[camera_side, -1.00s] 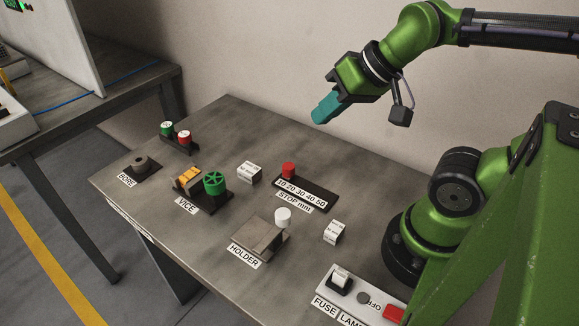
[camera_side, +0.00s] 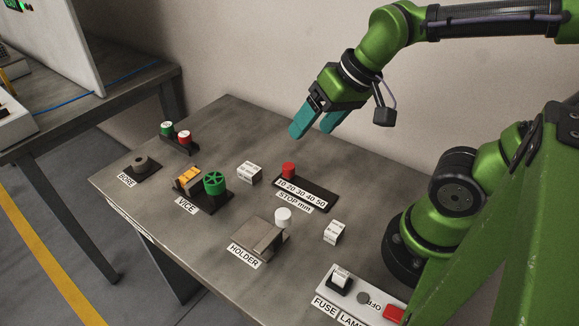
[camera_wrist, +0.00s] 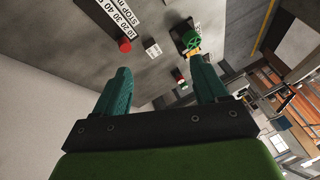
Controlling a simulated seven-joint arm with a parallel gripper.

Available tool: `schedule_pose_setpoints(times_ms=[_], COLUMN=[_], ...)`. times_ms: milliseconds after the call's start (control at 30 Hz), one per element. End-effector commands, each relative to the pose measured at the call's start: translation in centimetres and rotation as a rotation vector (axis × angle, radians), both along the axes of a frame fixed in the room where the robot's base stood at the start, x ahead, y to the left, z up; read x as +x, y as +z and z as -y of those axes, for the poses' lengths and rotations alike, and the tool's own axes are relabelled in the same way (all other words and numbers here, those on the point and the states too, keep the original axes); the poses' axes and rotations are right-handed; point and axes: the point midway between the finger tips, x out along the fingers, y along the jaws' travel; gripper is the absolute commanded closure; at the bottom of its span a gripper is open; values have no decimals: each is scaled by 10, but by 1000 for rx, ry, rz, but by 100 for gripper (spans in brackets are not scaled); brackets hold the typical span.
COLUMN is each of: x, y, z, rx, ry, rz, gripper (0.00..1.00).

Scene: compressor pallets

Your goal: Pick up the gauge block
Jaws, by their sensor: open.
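Two small white blocks with print on them lie on the table in the side view. One white block (camera_side: 249,172) is between the vice and the stop scale. The other white block (camera_side: 334,231) is right of the holder. The print is too small to read, so I cannot tell which is the gauge block. My gripper (camera_side: 315,125) is open and empty, high above the back of the table, with its teal fingers pointing down and left. In the wrist view, my gripper (camera_wrist: 158,70) has its fingers apart, and a white block (camera_wrist: 152,48) shows beyond them.
The vice (camera_side: 203,196) with a green handwheel, the holder (camera_side: 257,237), the stop scale (camera_side: 306,192) with a red knob, and the bore piece (camera_side: 142,166) stand on the table. A switch panel (camera_side: 356,300) is at the front. The table's back corner is clear.

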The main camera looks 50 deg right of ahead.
Motion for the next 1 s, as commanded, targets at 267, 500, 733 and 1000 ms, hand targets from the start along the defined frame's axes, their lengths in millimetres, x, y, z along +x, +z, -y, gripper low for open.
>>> schedule_pose_setpoints(times_ms=[267, 500, 733, 1000], x=[15, 14, 2, -21], y=[-52, -68, -67, -119], z=[-23, -32, -31, -31], rx=[-120, -193, -192, -191], ry=[206, 335, 358, 358], rz=[-468, -785, -843, -844], gripper=[28, 28, 28, 28])
